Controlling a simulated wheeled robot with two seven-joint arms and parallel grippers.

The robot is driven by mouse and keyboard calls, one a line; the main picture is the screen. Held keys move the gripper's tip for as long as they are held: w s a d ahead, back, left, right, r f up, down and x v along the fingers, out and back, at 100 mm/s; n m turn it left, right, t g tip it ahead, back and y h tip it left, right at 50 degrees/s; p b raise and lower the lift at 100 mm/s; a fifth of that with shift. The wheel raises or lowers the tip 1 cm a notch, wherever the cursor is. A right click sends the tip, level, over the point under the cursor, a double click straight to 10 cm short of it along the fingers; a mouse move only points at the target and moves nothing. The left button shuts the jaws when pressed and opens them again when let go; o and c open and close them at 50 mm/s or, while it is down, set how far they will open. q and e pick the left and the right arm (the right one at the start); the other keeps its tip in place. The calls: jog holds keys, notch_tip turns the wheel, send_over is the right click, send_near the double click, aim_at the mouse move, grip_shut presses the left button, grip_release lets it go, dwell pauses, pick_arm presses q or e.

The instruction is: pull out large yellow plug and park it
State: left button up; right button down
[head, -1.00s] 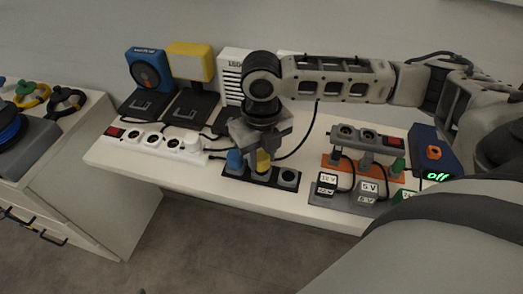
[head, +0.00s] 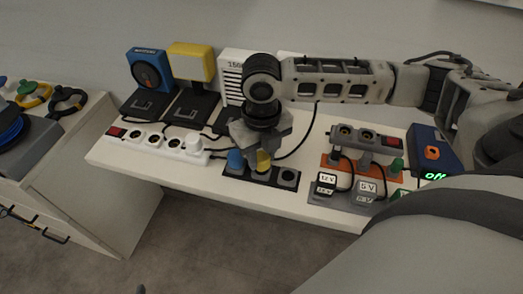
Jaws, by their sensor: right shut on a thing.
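The large yellow plug (head: 263,160) stands upright at the middle place of a dark socket strip (head: 274,178) on the white table. My right gripper (head: 261,150) comes down over it from above and is shut on its top. The fingers hide the plug's upper part. A blue plug (head: 236,159) sits just left of it in the same strip, close to the fingers. The right place (head: 288,176) of the strip holds no plug. My left gripper is not in view.
A white power strip (head: 160,143) with one white plug (head: 193,141) lies to the left. Behind are a blue fan (head: 149,70), a yellow lamp (head: 190,61) and a white heater (head: 231,66). An orange-based strip with adapters (head: 366,160) stands right, beside a blue box (head: 430,150).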

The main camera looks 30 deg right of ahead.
jog(key=shift+f, duration=0.4)
dwell(0.9)
jog(key=shift+p, duration=0.35)
jog(key=shift+r+p, duration=0.1)
jog(key=shift+p, duration=0.25)
jog(key=shift+f, duration=0.35)
dwell(0.4)
jog(key=c, duration=1)
grip_release()
